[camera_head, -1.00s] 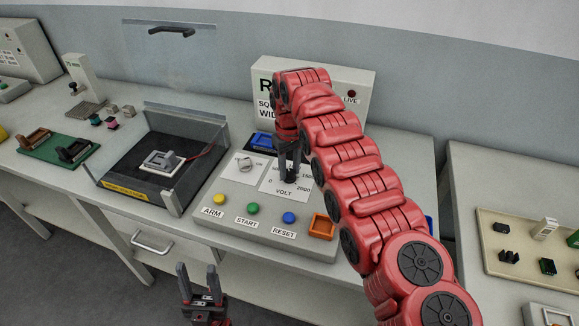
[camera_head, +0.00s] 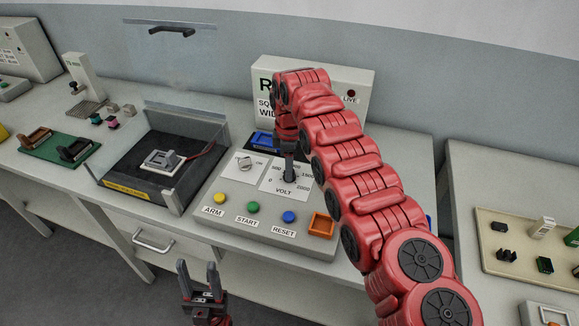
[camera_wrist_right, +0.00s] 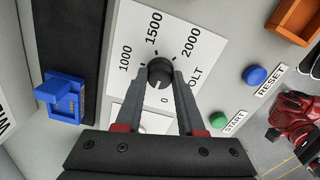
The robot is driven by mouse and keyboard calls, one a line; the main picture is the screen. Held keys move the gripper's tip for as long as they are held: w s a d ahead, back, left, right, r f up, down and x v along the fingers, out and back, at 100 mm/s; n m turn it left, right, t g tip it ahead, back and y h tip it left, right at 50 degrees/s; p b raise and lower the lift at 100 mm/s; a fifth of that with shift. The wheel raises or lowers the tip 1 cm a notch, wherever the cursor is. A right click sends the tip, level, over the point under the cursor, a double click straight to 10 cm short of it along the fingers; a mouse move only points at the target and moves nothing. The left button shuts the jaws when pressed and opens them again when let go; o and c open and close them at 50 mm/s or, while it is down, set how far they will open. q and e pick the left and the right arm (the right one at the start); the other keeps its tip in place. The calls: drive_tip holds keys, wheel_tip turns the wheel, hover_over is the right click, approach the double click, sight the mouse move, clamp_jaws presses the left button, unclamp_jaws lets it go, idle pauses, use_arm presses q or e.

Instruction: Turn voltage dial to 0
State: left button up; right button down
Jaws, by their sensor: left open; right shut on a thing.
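The black round voltage dial (camera_wrist_right: 159,72) sits on a white card (camera_wrist_right: 128,50) marked 0, 1000, 1500 and 2000. My right gripper (camera_wrist_right: 160,76) has a finger on each side of the dial and is shut on it. A small light mark shows on the dial's side towards the 0, but it is too small to read surely. In the head view my right gripper (camera_head: 289,178) reaches down to the VOLT card (camera_head: 275,183) and hides most of the dial. My left gripper (camera_head: 198,270) is open and empty, in front of the bench.
The control panel also has a yellow ARM button (camera_head: 219,199), a green START button (camera_head: 253,208), a blue RESET button (camera_head: 289,217) and an orange socket (camera_head: 321,225). A second knob (camera_head: 245,164) is left of the dial. A clear-walled test box (camera_head: 180,185) stands further left.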

drive_tip(key=n, duration=0.6)
drive_tip(key=shift+r, duration=0.1)
idle(0.5)
drive_tip(key=c, duration=0.5)
unclamp_jaws()
